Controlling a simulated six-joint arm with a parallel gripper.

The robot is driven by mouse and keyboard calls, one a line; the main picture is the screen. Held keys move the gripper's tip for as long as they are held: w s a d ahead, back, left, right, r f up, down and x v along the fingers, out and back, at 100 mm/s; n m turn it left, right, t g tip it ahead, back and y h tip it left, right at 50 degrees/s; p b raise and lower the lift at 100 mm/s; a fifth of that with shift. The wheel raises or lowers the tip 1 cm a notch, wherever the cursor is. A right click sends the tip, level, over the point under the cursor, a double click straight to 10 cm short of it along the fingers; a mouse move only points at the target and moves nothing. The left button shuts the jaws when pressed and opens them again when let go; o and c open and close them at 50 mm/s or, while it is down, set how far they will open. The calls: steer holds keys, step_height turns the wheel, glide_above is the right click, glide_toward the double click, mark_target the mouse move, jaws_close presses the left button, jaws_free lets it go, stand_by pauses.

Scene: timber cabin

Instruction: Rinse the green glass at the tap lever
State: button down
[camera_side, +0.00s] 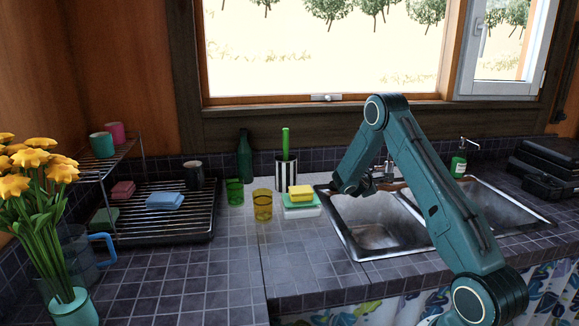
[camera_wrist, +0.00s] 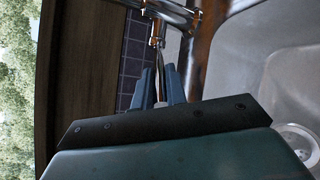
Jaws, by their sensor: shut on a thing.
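The green glass (camera_side: 234,191) stands upright on the tiled counter, left of the sink and apart from my gripper. My gripper (camera_side: 352,184) is over the left part of the sink, near the tap (camera_side: 389,169). In the wrist view my gripper's two blue-grey fingers (camera_wrist: 160,88) are shut on the slim metal tap lever (camera_wrist: 159,62), below the chrome tap body (camera_wrist: 170,12). No water shows from the tap. My arm hides part of the tap in the side view.
A green bottle (camera_side: 244,157) and a striped brush holder (camera_side: 286,174) stand behind. A drying rack (camera_side: 190,222) is at left. The front counter is clear.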

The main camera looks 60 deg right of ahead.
steer(key=shift+d+r+y, duration=0.1)
steer(key=shift+r+y, duration=0.45)
steer(key=shift+y, duration=0.05)
steer(key=c, duration=1.4)
jaws_free()
steer(key=shift+c, duration=0.2)
steer(key=v, duration=1.4)
steer(key=shift+r, duration=0.1)
